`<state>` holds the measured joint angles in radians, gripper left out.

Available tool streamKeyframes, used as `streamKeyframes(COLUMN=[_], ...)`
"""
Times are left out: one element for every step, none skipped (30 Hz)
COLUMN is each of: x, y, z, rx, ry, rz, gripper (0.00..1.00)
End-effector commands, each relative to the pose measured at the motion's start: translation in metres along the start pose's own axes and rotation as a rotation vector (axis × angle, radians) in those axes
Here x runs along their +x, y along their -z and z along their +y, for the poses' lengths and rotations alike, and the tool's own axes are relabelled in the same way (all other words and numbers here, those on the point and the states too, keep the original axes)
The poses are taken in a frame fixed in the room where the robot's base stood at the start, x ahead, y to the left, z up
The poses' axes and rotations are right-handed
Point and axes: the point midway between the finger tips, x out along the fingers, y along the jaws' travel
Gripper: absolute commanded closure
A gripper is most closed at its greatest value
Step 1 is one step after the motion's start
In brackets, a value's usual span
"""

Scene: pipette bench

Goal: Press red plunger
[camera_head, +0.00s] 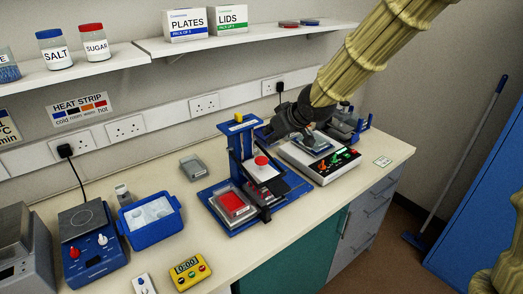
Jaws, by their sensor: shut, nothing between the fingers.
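The red plunger (261,160) is a round red knob on a blue press-like stand (236,150) in the middle of the bench. A white plate-like part lies just below the knob. A red block (232,203) sits in a grey frame on the blue base, left of the knob. My gripper (275,133) is dark and shut, with nothing in it. It appears above and to the right of the knob, apart from it in the picture. Its fingertips are small and partly hidden against the blue stand, so the exact gap cannot be told.
A white device with coloured buttons (341,160) stands close to the right of the stand. A blue tub (151,220), a hotplate (88,240) and a yellow timer (187,270) are to the left. A shelf (240,38) runs above. Bare bench lies in front of the stand.

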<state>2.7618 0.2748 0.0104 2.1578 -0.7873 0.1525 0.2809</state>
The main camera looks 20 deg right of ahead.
Motion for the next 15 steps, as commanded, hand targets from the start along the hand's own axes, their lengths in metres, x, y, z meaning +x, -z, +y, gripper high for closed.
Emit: streamKeyframes(x=[0.005, 0.008, 0.013, 0.016, 0.019, 0.023, 0.026, 0.03, 0.034, 0.037, 0.04, 0.044, 0.047, 0.051, 0.055], y=[0.0, 0.0, 0.001, 0.0, 0.0, 0.001, 0.001, 0.0, 0.0, 0.001, 0.001, 0.001, 0.001, 0.001, 0.0], z=[0.0, 0.0, 0.0, 0.0, 0.0, 0.0, 0.0, 0.0, 0.0, 0.0, -0.001, -0.001, -0.001, -0.001, -0.001], rx=[-0.001, -0.001, -0.001, -0.001, -0.001, -0.002, -0.002, -0.002, -0.002, -0.002, -0.002, -0.002, -0.001, -0.001, 0.0], ry=[0.0, 0.0, 0.0, 0.0, 0.0, 0.0, 0.0, 0.0, 0.0, 0.0, 0.001, 0.0, 0.0, 0.0, 0.0], rz=[-0.003, -0.002, -0.002, -0.002, -0.002, -0.002, -0.002, -0.003, -0.003, -0.002, -0.001, -0.002, -0.002, -0.003, -0.002], gripper=[1.0, 1.0, 1.0, 1.0, 1.0, 1.0, 1.0, 1.0, 1.0, 1.0, 1.0, 1.0, 1.0, 1.0, 1.0])
